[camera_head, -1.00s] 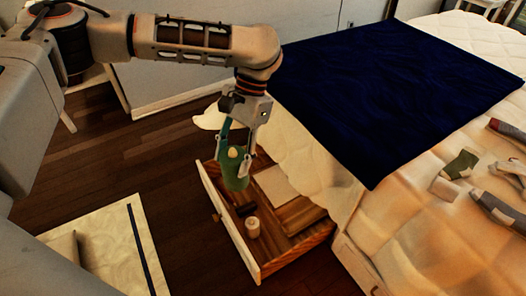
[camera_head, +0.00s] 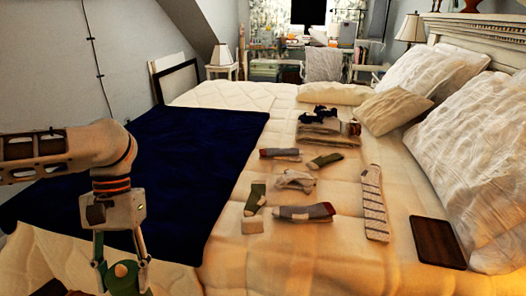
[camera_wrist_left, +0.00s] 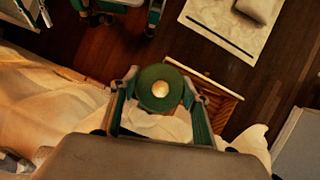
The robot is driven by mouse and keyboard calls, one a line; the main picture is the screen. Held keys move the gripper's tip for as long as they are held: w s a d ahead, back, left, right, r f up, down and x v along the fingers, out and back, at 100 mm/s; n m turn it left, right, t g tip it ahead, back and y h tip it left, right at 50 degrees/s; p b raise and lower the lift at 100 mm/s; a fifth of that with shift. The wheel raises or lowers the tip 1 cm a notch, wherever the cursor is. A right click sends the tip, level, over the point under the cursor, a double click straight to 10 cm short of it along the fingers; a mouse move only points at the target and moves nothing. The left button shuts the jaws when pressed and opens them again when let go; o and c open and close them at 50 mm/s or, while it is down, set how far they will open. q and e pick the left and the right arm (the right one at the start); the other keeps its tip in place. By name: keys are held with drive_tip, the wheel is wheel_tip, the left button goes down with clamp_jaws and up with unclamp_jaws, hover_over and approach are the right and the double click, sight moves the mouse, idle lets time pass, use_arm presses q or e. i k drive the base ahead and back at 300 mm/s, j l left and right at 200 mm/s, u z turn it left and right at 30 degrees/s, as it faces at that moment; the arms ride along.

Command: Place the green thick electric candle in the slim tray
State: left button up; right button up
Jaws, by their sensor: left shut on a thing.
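The green thick candle (camera_head: 124,283), with a pale flame tip, is between the fingers of my left gripper (camera_head: 123,271) at the bottom left of the head view. In the left wrist view the candle (camera_wrist_left: 158,76) shows from above, with the two fingers of the left gripper (camera_wrist_left: 160,98) shut on its sides. A dark brown, flat rectangular tray (camera_head: 437,243) lies on the bed at the right, near the pillows. It looks empty and is well apart from the candle.
A dark blue blanket (camera_head: 150,170) covers the bed's left part. Pillows (camera_head: 455,140) line the right. The wooden drawer (camera_wrist_left: 226,101) shows below in the wrist view.

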sight(435, 242)
drive_tip(key=z, duration=2.75)
drive_tip(key=i+j+z, duration=0.1)
drive_tip(key=j, duration=0.4)
drive_tip(key=i+j+z, duration=0.1)
drive_tip(key=j, duration=0.4)
